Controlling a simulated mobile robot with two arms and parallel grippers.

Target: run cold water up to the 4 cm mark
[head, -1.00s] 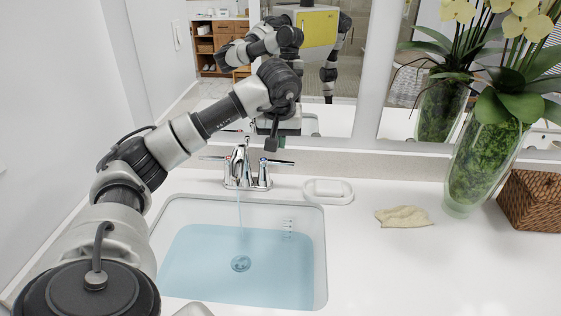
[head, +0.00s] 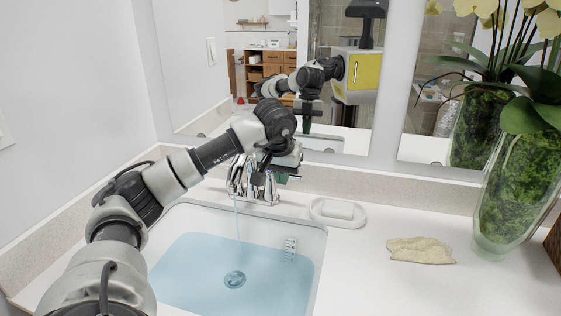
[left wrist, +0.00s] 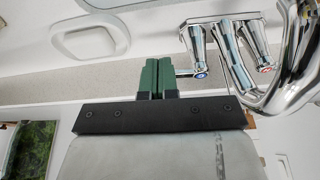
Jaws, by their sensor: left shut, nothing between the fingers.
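The chrome faucet (head: 240,178) stands behind the sink basin (head: 312,262). A thin water stream (head: 237,218) falls from its spout into pale blue water (head: 190,268). A small level scale (head: 290,249) is on the basin's back wall near the right; its figures are too small to read. My left gripper (head: 284,178) is at the faucet's right side and hides part of the right handle. In the left wrist view its green fingers (left wrist: 158,72) are shut and empty, close beside the blue-marked handle (left wrist: 196,50); contact is unclear. The red-marked handle (left wrist: 260,44) is farther off.
A soap dish with soap (head: 337,212) is right of the faucet. A beige cloth (head: 420,250) and a glass vase with orchids (head: 512,190) stand farther right on the counter. The mirror (head: 290,70) is close behind the faucet. The front right counter is clear.

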